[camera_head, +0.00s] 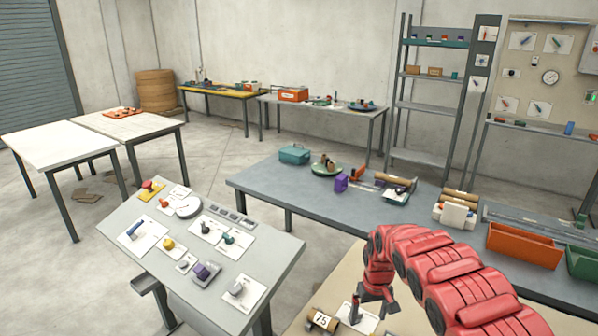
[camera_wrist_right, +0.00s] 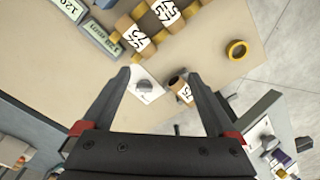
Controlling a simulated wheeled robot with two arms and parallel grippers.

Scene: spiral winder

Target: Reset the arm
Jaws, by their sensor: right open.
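My right arm, red and segmented, comes in from the lower right in the head view. Its right gripper (camera_head: 374,303) points down above the tan table (camera_head: 350,262) at the bottom. In the right wrist view the gripper (camera_wrist_right: 160,95) has its two dark fingers spread wide with nothing between them touching. Beyond the fingertips, a white plate with a grey knob (camera_wrist_right: 146,86) and a small roll labelled 75 (camera_wrist_right: 181,90) rest on the tan surface. The left gripper is not in view.
A tilted control panel (camera_head: 130,262) with several knobs stands left of the tan table. A grey workbench (camera_head: 265,184) with small items and an orange bin (camera_head: 524,245) lies behind. More rolls (camera_wrist_right: 163,12) and a yellow ring (camera_wrist_right: 237,49) sit on the tan surface.

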